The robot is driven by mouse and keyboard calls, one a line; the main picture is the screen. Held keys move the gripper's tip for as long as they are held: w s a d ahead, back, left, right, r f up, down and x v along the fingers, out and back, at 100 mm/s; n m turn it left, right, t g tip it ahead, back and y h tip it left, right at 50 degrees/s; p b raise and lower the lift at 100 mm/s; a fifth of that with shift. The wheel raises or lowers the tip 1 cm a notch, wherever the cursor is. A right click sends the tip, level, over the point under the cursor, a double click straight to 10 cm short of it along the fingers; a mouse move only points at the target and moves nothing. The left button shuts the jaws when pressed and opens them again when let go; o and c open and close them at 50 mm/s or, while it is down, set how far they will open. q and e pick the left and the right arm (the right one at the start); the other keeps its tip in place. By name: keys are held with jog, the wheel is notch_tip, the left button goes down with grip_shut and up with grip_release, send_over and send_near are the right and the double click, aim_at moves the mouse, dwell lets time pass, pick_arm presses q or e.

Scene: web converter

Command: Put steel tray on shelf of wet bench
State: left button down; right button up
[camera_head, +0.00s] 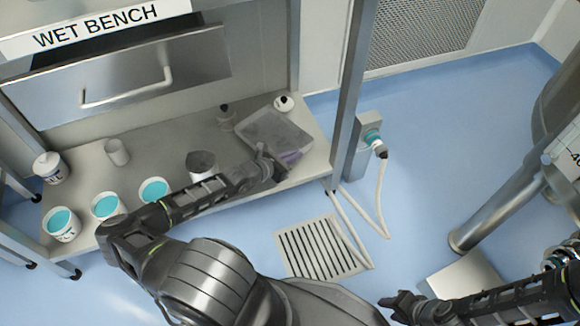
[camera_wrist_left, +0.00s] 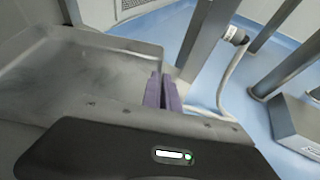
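The steel tray (camera_head: 272,130) lies on the wet bench's lower shelf (camera_head: 180,135), at its right end. It also fills the left of the left wrist view (camera_wrist_left: 85,80). My left gripper (camera_head: 291,157) is at the tray's front right edge. Its purple fingers (camera_wrist_left: 163,92) are close together, with the tray's rim running in between them. Whether the tray's underside rests flat on the shelf is hidden. My right gripper (camera_head: 397,303) is low at the bottom right, away from the bench, and its fingers are too small to judge.
Several containers of teal liquid (camera_head: 153,190) stand along the shelf's front left. A bench post (camera_head: 350,95) rises on the right.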

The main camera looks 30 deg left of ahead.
aim_at(293, 171)
pick_arm(q)
jog(key=shift+f, duration=0.15)
notch_tip(293, 171, down, 5)
jog(key=b, duration=0.3)
dwell(0.3)
jog(key=shift+f, duration=0.15)
jog(key=c, duration=1.6)
grip_release()
jog(key=shift+s+a+r, duration=0.1)
jog(key=shift+s+r, duration=0.15)
jog(key=shift+r, duration=0.05)
jog(key=p+v, duration=0.4)
jog(key=v, duration=0.7)
jog(key=shift+s+p, duration=0.25)
jog(key=shift+p, duration=0.15)
